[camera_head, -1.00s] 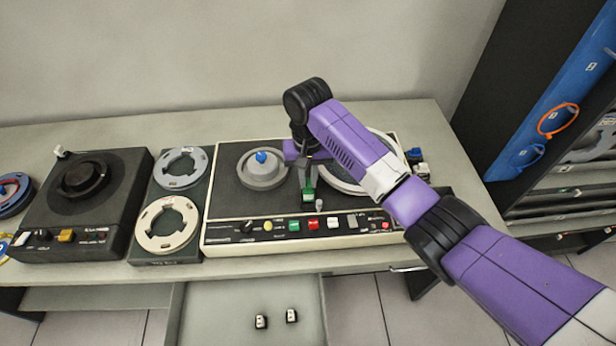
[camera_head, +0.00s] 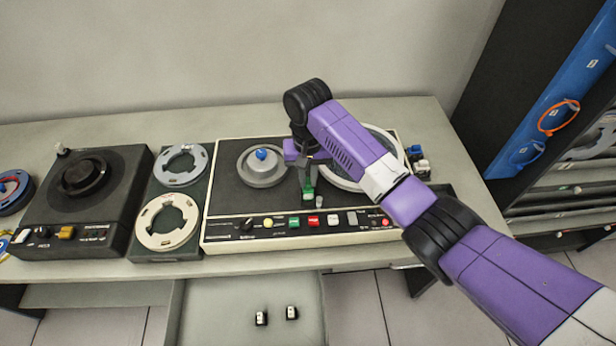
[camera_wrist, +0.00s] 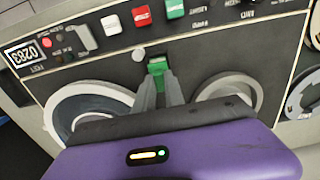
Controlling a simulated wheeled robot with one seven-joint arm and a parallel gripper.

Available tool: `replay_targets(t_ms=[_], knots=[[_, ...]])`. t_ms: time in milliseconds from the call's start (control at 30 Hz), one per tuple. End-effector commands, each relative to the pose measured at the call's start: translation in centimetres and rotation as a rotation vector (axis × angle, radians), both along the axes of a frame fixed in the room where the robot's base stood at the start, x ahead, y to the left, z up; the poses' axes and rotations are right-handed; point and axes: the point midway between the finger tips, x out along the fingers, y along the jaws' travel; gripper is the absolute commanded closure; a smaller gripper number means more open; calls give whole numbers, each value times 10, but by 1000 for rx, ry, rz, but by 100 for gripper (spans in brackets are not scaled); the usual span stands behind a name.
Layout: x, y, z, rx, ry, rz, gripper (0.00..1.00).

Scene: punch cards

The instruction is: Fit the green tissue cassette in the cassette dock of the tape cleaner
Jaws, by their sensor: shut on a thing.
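In the wrist view the cassette (camera_wrist: 157,66) shows between the grey fingers (camera_wrist: 160,85). The cassette dock is not clearly visible; the fingers and cassette cover that area. I cannot tell whether the cassette touches the deck.
A grey reel with a blue knob (camera_head: 262,157) stands left of my gripper, and a larger pale-rimmed reel (camera_head: 393,143) right. A small grey post (camera_head: 320,202) is close beside the cassette. An open drawer (camera_head: 225,310) below holds two small blocks.

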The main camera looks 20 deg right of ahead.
Motion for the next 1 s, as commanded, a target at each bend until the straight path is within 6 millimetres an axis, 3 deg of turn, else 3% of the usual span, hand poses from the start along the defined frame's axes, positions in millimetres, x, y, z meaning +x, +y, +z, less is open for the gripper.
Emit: replay_targets(t_ms=[1000], knots=[[0,0,-8,0,1,-1,100]])
